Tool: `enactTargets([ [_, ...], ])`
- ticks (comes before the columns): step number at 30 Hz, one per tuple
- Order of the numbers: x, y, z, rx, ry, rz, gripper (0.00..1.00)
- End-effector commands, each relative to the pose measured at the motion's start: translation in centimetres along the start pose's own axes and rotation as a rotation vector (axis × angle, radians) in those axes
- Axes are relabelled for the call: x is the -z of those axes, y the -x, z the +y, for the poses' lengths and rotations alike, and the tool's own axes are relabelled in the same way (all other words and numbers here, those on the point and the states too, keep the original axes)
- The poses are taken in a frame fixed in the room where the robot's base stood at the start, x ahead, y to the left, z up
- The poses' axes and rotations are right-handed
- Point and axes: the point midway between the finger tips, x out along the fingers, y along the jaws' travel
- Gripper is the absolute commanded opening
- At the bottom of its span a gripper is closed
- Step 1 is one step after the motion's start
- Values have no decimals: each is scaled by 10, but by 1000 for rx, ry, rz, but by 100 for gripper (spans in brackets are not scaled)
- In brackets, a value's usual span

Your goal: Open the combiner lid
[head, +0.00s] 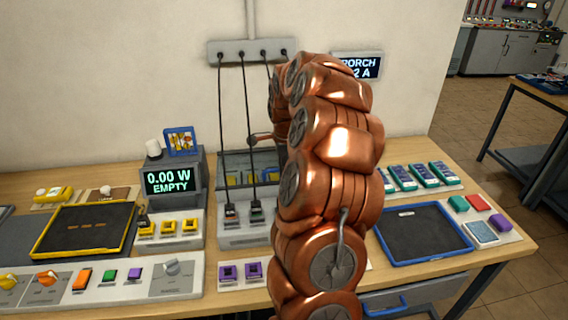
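The grey unit (240,236) that I take to be the combiner stands on the bench left of my copper arm, with two black cables plugged into its front. Behind the plugs is a dark-framed section (236,160) with yellow and blue parts low inside; I cannot tell whether a clear lid covers it. A small rounded dark piece on a short stem (259,138) shows beside my arm at this section's upper right; I cannot tell what it belongs to. My arm bends over at the top and hides the unit's right side.
A wall socket strip (248,51) feeds the hanging cables. Left stand a display reading 0.00 W EMPTY (169,182), a yellow-edged tray (84,230) and a switch panel (98,285). Right are a blue-edged tray (425,234), green modules (423,175) and colored blocks (473,203).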

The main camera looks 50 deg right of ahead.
Motion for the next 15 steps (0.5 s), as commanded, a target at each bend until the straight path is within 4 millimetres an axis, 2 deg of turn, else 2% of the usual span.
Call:
enactTargets([
  [4, 0, 0, 0, 0, 0, 0, 39],
  [15, 0, 0, 0, -1, 1, 0, 0],
])
